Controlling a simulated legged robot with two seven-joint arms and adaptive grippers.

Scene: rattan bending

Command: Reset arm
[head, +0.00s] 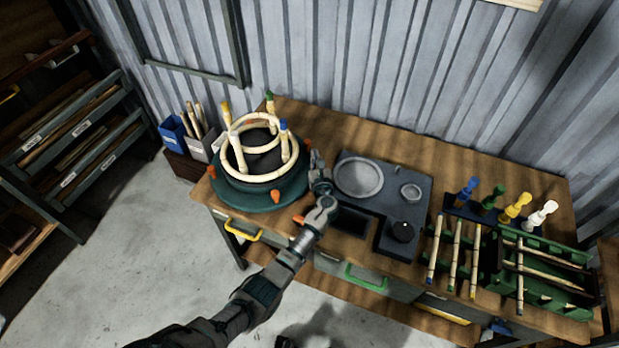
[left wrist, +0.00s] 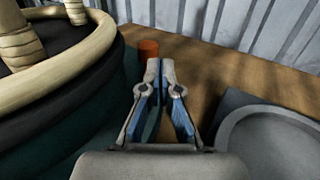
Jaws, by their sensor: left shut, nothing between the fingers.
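My left arm reaches in from the lower left in the head view. Its gripper (head: 314,160) is over the workbench, between the round bending jig (head: 258,190) and the grey panel (head: 345,163). The left wrist view shows the gripper (left wrist: 163,68) with its fingers shut and nothing between them. The rattan ring (head: 235,165) sits on the jig around upright posts with coloured tips. The ring also shows at the left of the wrist view (left wrist: 95,70), apart from the fingers. My right gripper is not in view.
An orange peg (left wrist: 148,48) stands just beyond the fingers. Rattan sticks (head: 455,255), a green rack (head: 545,295) and coloured-handled tools (head: 515,207) are at the right. Bare bench lies behind the gripper.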

